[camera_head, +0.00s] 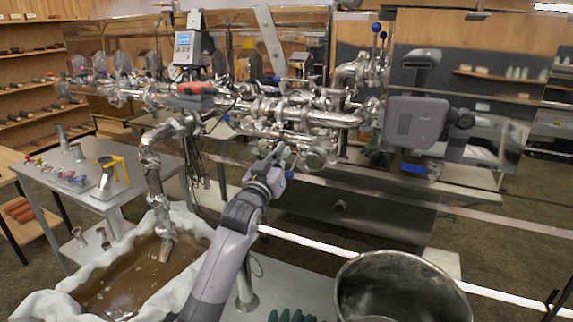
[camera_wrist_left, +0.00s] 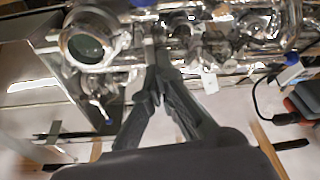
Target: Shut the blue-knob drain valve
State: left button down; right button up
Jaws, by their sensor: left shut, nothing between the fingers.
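My left gripper (camera_head: 282,152) reaches up from the bottom of the head view to the front of the steel pipework (camera_head: 325,118). Its fingers are shut and empty. A small blue knob (camera_head: 289,174) shows right beside the fingers, low on the pipework. Whether they touch it I cannot tell. Other blue knobs show, one on an upright handle (camera_head: 376,27) at the top right and one farther left (camera_head: 227,117). In the left wrist view the closed fingertips (camera_wrist_left: 158,42) are close to the pipes, beside a round sight glass (camera_wrist_left: 86,46). Which knob is the drain valve's is not clear.
A cloth-lined basin (camera_head: 45,302) of brown liquid stands at the lower left, under a down pipe (camera_head: 158,190). A steel pot (camera_head: 400,285) stands at the lower right. A grey housing (camera_head: 415,120) is right of the pipes. A side table (camera_head: 75,180) holds small fittings.

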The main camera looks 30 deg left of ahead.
pick_arm(q)
jog(key=f, duration=0.3)
jog(key=shift+w+d+f, duration=0.25)
jog(key=shift+w+f, duration=0.05)
jog(key=shift+w, duration=0.05)
pick_arm(e)
jog(key=shift+w+d+r, duration=0.35)
jog(key=shift+w+d, duration=0.05)
jog(key=shift+d, duration=0.1)
jog(key=shift+s, duration=0.1)
pick_arm(q)
jog(key=shift+f, duration=0.1)
